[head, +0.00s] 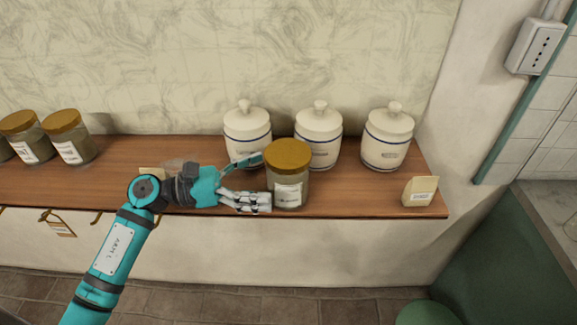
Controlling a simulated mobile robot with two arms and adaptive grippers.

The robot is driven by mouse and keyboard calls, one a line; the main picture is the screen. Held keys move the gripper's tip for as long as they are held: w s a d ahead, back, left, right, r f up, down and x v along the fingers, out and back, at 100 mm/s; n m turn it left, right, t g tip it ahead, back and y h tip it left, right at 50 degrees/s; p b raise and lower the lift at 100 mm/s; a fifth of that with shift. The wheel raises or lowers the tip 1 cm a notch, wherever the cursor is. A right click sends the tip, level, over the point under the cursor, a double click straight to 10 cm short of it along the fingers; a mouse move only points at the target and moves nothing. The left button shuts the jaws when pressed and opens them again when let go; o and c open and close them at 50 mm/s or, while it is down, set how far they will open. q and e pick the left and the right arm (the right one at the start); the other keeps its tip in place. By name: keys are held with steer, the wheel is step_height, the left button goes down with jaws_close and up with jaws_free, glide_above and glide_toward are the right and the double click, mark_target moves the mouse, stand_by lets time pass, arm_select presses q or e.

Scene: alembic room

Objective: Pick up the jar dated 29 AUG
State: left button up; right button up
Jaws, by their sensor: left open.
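A glass jar (288,178) with an orange-brown lid and a white label stands upright near the front edge of the wooden shelf. The writing on its label is too small to read. My left gripper (262,180) is open at the jar's left side, with one finger behind near the lid and others low in front of the left side. I cannot tell whether the fingers touch the glass. More jars with similar lids (66,136) stand at the far left of the shelf, their labels also unreadable. My right gripper is not in view.
Several white lidded canisters with blue bands (319,133) stand behind the jar. A small tan card (420,191) stands at the shelf's right end, and another is partly hidden behind my left wrist. Tags hang below the shelf (200,192). The shelf is clear between jar and right card.

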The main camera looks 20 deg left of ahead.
mark_target(273, 171)
arm_select(q)
steer(key=shift+w+d+r, duration=0.2)
steer(key=shift+d, duration=0.3)
steer(key=p, duration=0.1)
steer(key=w+d+p, duration=0.1)
steer(key=shift+w+d+r+p, duration=0.2)
steer(key=shift+d+r+p, duration=0.1)
steer(key=shift+r, duration=0.1)
steer(key=shift+f+p+x, duration=0.2)
steer(key=shift+p+x, duration=0.35)
steer(key=shift+x, duration=0.65)
steer(key=shift+w+d+f, duration=0.1)
steer(key=shift+w+d, duration=0.1)
steer(key=shift+d, duration=0.1)
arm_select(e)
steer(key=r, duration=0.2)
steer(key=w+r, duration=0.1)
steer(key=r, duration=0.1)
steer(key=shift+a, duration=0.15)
arm_select(q)
steer(key=c, duration=0.7)
steer(key=shift+a, duration=0.1)
steer(key=c, duration=0.6)
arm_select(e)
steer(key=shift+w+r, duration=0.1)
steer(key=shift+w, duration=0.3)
arm_select(q)
steer(key=shift+c, duration=0.2)
